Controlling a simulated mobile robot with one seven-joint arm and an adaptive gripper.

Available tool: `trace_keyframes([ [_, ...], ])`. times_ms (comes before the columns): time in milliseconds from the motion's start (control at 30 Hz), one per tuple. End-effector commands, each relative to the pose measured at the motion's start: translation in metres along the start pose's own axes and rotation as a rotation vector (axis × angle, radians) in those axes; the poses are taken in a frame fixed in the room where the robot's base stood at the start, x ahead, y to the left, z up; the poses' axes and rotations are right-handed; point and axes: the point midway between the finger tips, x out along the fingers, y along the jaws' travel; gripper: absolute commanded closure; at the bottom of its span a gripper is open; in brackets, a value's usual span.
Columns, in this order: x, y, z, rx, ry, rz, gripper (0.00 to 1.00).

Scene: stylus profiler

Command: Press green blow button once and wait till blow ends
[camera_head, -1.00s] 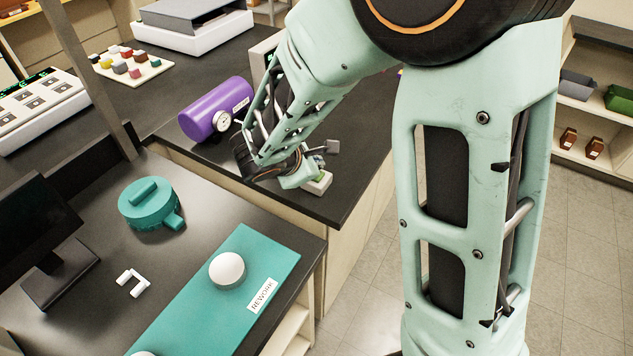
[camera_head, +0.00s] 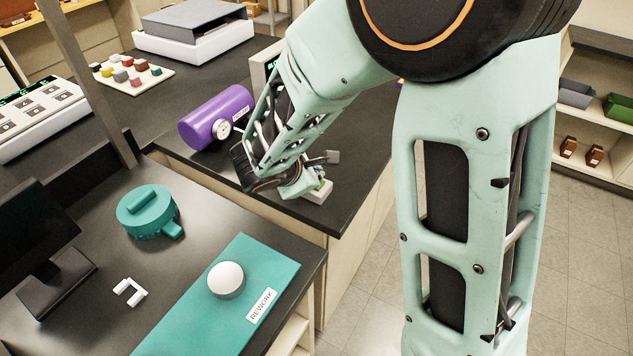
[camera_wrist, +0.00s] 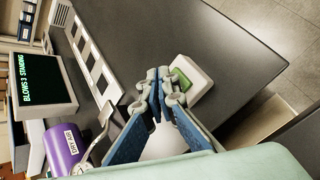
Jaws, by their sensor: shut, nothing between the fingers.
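The green blow button (camera_wrist: 181,79) sits on a small white box (camera_wrist: 197,88) near the edge of the dark bench. In the head view the white box (camera_head: 320,193) is partly hidden by my arm's end. My gripper (camera_wrist: 160,82) is shut and empty, its fingertips just left of the green button in the wrist view. I cannot tell whether they touch the box. A display (camera_wrist: 42,82) at the left of the wrist view shows green text that seems to read "BLOWS 3 STANDING".
A purple cylinder (camera_head: 212,116) with a gauge lies left of my wrist. A teal round device (camera_head: 147,212) and a teal rework mat (camera_head: 186,318) are on the nearer bench. A white slotted strip (camera_wrist: 94,59) lies beyond the gripper. The bench right of the button box is clear.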

Motion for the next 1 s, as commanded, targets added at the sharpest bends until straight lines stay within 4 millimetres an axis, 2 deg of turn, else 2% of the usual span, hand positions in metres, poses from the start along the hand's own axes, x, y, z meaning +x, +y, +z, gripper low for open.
trace_keyframes([
  [1000, 0.0059, -0.0042, -0.0043, 0.000, 0.000, 0.000, 1.00],
])
